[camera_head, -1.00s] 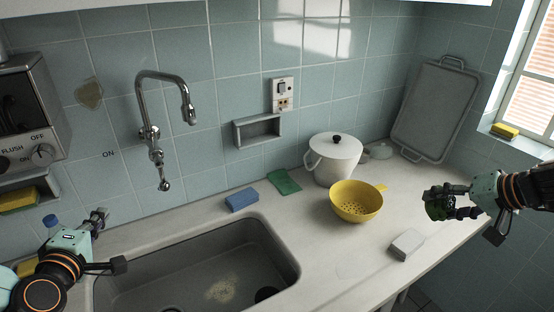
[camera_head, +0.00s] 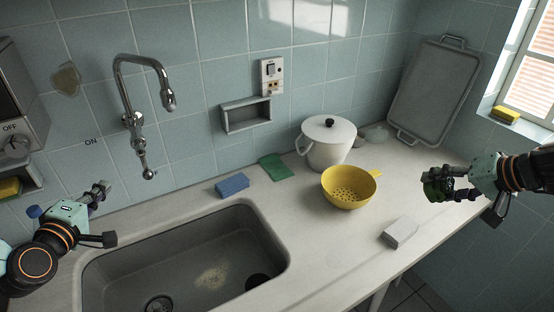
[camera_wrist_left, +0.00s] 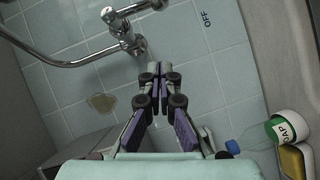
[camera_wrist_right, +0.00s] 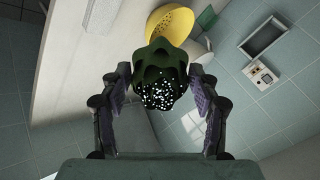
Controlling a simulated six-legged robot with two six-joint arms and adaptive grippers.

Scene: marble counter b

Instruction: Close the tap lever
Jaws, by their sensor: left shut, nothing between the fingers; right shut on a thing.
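The chrome tap (camera_head: 133,118) is on the tiled wall above the sink, its curved spout arching to the right. A short chrome piece, apparently the lever (camera_head: 148,172), hangs below its body. The tap also shows at the top of the left wrist view (camera_wrist_left: 125,35). My left gripper (camera_head: 106,187) is left of and below the lever, apart from it. In the left wrist view its fingers (camera_wrist_left: 157,72) are together, with nothing between them. My right gripper (camera_head: 450,183) is shut on a dark green, bumpy object (camera_wrist_right: 160,70), held above the counter's right end.
The sink (camera_head: 277,234) lies below the tap. A blue sponge (camera_head: 232,185), green cloth (camera_head: 276,167), yellow colander (camera_head: 349,188), white pot (camera_head: 328,146) and pale block (camera_head: 400,232) are on the counter. A soap bottle (camera_wrist_left: 287,128) stands near my left gripper.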

